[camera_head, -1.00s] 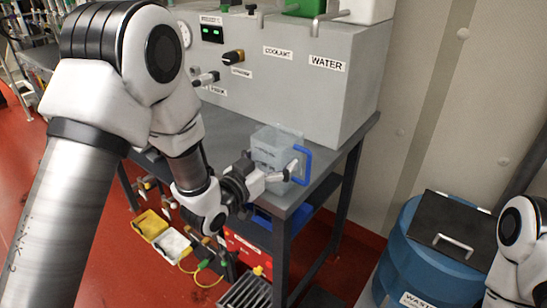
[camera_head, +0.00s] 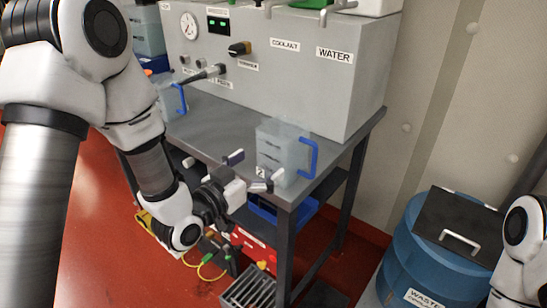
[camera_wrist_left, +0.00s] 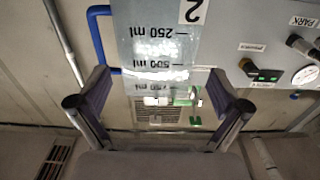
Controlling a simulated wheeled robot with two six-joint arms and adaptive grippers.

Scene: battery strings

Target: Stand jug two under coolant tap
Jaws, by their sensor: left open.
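Jug two (camera_head: 284,150), a clear jug with a blue handle and a "2" label, stands upright on the grey bench near its front right corner. The left wrist view shows it upside down, with its scale marks and "2" (camera_wrist_left: 155,40). My left gripper (camera_head: 254,170) is open, just in front and left of the jug; its fingers (camera_wrist_left: 160,95) are spread with nothing clamped between them. The "COOLANT" label (camera_head: 285,45) is on the grey cabinet behind the jug; a metal spout (camera_head: 268,8) shows above it, cut by the frame. My right gripper is out of view.
Another blue-handled jug (camera_head: 172,101) stands farther left on the bench. The "WATER" label (camera_head: 334,54) is right of the coolant one. A blue waste drum (camera_head: 410,265) with a dark lid stands at right. Bare bench (camera_head: 208,128) lies between the jugs.

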